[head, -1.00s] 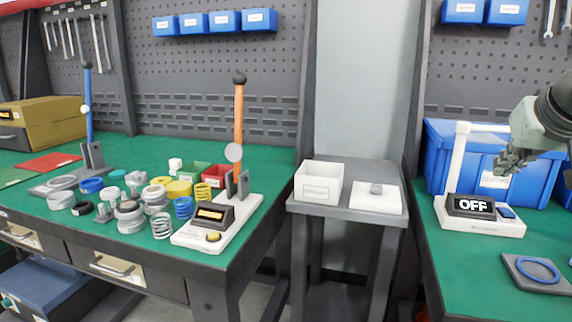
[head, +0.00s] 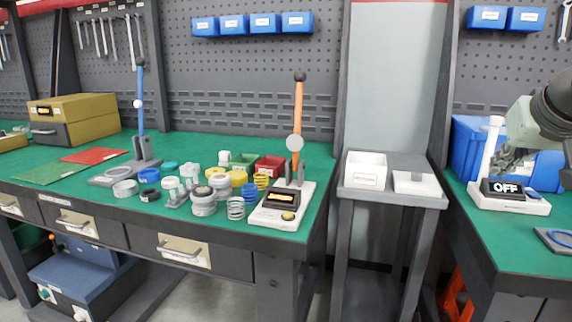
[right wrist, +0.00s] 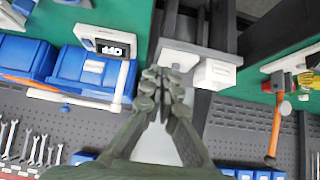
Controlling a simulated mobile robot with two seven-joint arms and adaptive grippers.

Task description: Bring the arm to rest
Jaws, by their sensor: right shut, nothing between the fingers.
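My right gripper (head: 500,174) is at the right side of the head view, in front of the blue bin and close behind the device with the OFF display (head: 503,188). In the right wrist view the right gripper (right wrist: 160,88) has its fingers together with nothing between them. In that view the OFF device (right wrist: 112,48) is to the left of the fingers and the small grey stand (right wrist: 190,55) is beyond them. My left gripper does not show.
The left green bench (head: 225,150) holds an orange-handled press (head: 298,115), a blue-handled press (head: 141,100), and several rings and springs. White boxes (head: 365,172) stand on the small stand. A blue bin (head: 468,140) is on the right bench.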

